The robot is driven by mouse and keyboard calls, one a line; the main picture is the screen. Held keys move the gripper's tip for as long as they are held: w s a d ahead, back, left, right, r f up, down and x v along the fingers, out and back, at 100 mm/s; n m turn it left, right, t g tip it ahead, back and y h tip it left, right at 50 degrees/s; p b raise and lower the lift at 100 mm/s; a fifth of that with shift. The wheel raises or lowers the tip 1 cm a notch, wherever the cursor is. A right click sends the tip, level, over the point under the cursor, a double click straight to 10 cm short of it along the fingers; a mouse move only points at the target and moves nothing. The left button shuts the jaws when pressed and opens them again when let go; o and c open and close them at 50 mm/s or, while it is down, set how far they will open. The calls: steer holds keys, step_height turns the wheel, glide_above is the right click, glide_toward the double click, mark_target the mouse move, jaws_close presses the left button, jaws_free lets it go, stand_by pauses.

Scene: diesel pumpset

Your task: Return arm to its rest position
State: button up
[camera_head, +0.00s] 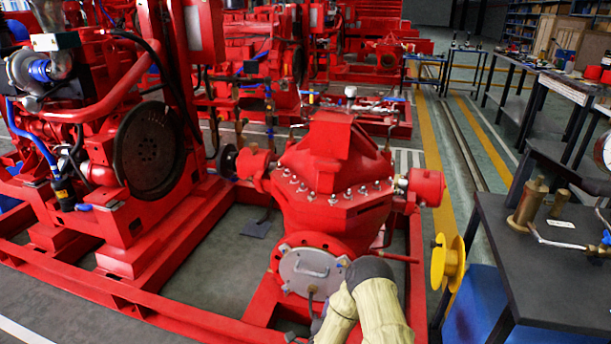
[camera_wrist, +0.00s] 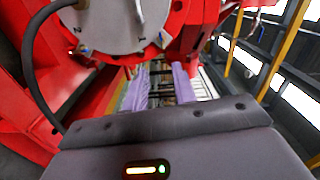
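My arm, in pale sleeves, shows at the bottom centre of the head view, bent in front of the red pump (camera_head: 335,180). The round grey cover plate (camera_head: 312,270) with a handle is on the pump's front flange, just left of my arm. My gripper is mostly hidden behind the arm there. In the wrist view my gripper (camera_wrist: 160,78) shows two purple fingers with a gap between them and nothing held. The cover plate (camera_wrist: 115,22) is close above the fingers in that view, and a dark hose curves down on the left.
The red base frame (camera_head: 140,300) runs around the pump and engine (camera_head: 110,130). A yellow flanged wheel (camera_head: 448,262) stands right of my arm. A dark workbench (camera_head: 540,270) with brass fittings (camera_head: 528,205) is farther right. An aisle with yellow lines (camera_head: 437,150) lies behind.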

step_height(320, 180, up, 11)
steer(key=w+a+n+g+y, duration=0.1)
steer(key=n+g+y, duration=0.45)
steer(key=n, duration=0.55)
steer(key=s+d+r+n+g, duration=0.2)
steer(key=s+r+n+g, duration=0.15)
steer(key=s, duration=0.45)
steer(key=s+d+r+n+g, duration=0.2)
steer(key=s+d+r+n, duration=0.15)
steer(key=s, duration=0.55)
steer(key=s+d+r+n+g, duration=0.2)
steer(key=s+r+g, duration=0.15)
steer(key=s, duration=0.45)
steer(key=w+p+v, duration=0.2)
steer(key=p+v, duration=0.9)
steer(key=w+r+p+v, duration=0.1)
steer(key=w+p+v, duration=0.2)
steer(key=p+v, duration=0.9)
steer(key=w+a+p+v, duration=0.1)
steer(key=w+p+v, duration=0.1)
steer(key=p+v, duration=1)
steer(key=shift+w+r, duration=0.35)
steer(key=shift+w, duration=0.1)
steer(key=shift+a, duration=0.1)
